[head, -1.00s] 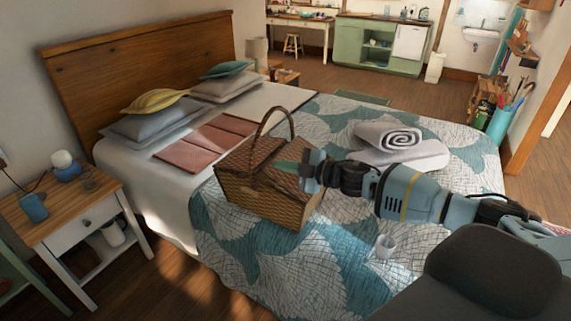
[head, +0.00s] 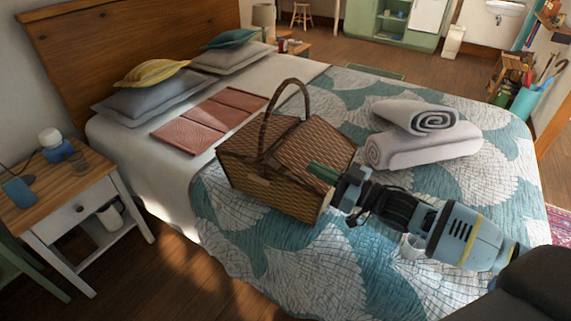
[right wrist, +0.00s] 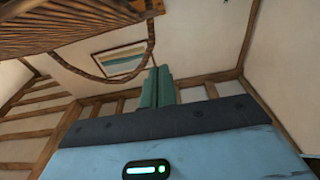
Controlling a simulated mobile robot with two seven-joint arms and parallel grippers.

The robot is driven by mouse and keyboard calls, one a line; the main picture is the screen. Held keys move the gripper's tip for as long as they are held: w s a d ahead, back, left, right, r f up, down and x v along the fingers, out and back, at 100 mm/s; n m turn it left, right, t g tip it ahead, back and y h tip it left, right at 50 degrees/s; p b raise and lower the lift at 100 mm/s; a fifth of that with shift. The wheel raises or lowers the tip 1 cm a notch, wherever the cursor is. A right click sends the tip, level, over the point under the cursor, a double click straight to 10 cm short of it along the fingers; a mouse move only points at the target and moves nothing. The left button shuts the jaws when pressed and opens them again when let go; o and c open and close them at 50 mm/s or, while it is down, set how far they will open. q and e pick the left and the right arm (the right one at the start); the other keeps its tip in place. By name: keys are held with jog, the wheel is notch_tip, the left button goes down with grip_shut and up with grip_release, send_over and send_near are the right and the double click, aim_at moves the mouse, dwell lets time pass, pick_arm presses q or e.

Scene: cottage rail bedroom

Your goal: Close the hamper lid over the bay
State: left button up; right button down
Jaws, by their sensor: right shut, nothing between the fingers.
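The wicker hamper (head: 265,185) stands on the bed with its arched handle (head: 270,120) upright. Its right-hand lid (head: 315,143) lies across the top at a slight slant; I cannot tell whether it is fully down over the bay. The left part of the top (head: 247,140) is darker and partly behind the handle. My right gripper (head: 322,173) is shut and empty, its green fingers at the lid's near right edge; contact is unclear. In the right wrist view the shut fingers (right wrist: 157,88) point toward the handle (right wrist: 110,72), with wicker (right wrist: 60,25) above left. My left gripper is out of view.
Rolled and folded towels (head: 420,135) lie behind and right of the hamper. Folded pink cloth (head: 205,120) and pillows lie to the left. The quilt before the hamper is clear.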

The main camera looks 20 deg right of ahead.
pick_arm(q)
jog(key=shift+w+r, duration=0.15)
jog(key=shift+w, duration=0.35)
pick_arm(e)
jog(key=w+a+f, duration=0.2)
jog(key=w+a, duration=0.3)
jog(key=w, duration=0.2)
jog(key=shift+w+a+f, duration=0.2)
jog(key=shift+a+f, duration=0.15)
jog(key=shift+f, duration=0.05)
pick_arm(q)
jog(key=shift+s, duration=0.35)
pick_arm(e)
jog(key=shift+w+a+f+g+h, duration=0.2)
jog(key=shift+w+f+g, duration=0.05)
jog(key=shift+f, duration=0.35)
jog(key=shift+w+a+f+g+h, duration=0.2)
jog(key=shift+w+f+g, duration=0.05)
jog(key=shift+f, duration=0.35)
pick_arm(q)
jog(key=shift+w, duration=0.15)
